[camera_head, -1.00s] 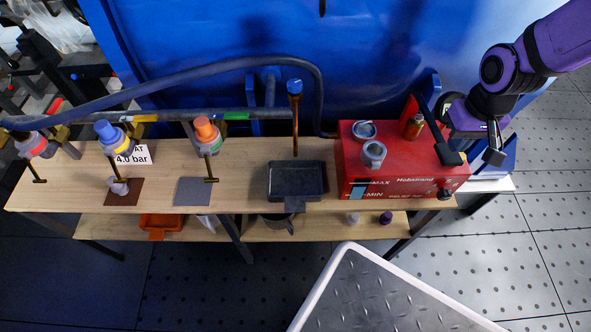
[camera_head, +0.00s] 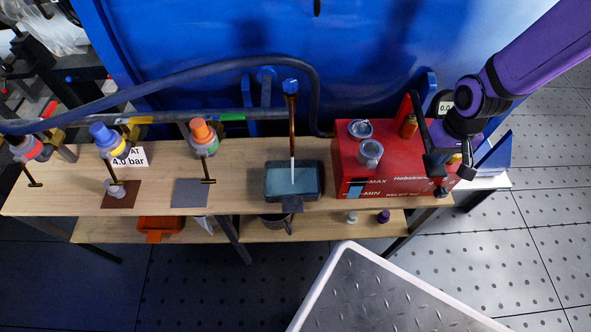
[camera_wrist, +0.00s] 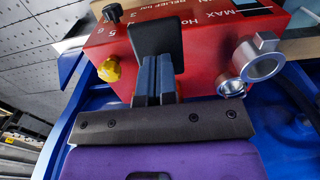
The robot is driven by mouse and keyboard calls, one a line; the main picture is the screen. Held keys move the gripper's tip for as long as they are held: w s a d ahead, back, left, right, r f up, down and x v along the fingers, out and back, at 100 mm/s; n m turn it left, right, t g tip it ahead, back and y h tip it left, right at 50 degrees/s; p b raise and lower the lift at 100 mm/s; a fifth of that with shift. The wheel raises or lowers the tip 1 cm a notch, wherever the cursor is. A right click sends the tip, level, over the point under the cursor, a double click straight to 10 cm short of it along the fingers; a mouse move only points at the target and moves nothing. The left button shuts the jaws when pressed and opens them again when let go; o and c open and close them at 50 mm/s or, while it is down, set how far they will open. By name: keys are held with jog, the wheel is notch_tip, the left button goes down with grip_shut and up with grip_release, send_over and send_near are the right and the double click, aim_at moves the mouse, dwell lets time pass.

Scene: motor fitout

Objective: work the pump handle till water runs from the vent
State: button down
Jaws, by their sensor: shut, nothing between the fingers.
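The red pump box (camera_head: 385,185) stands at the right end of the bench. Its black handle (camera_head: 420,120) slants from a red upright to a black end pad (camera_head: 437,165). My gripper (camera_head: 466,160) is shut and empty beside this pad. In the wrist view the shut fingers (camera_wrist: 155,78) point at the black pad (camera_wrist: 156,44), close to it; I cannot tell whether they touch. A pale stream of water (camera_head: 293,170) runs from the copper vent pipe (camera_head: 292,115) into the black tray (camera_head: 317,192), which holds bluish water.
Valves with orange (camera_head: 203,131) and blue (camera_head: 103,134) caps hang along the pipe to the left. A brass fitting (camera_head: 409,126) and two grey cylindrical fittings sit on the pump's top. Floor at right is clear.

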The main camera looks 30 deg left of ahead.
notch_tip(320, 180, up, 8)
jog(key=shift+s+d+f, duration=0.2)
jog(key=shift+s+d, duration=0.05)
jog(key=shift+s, duration=0.1)
dwell(0.5)
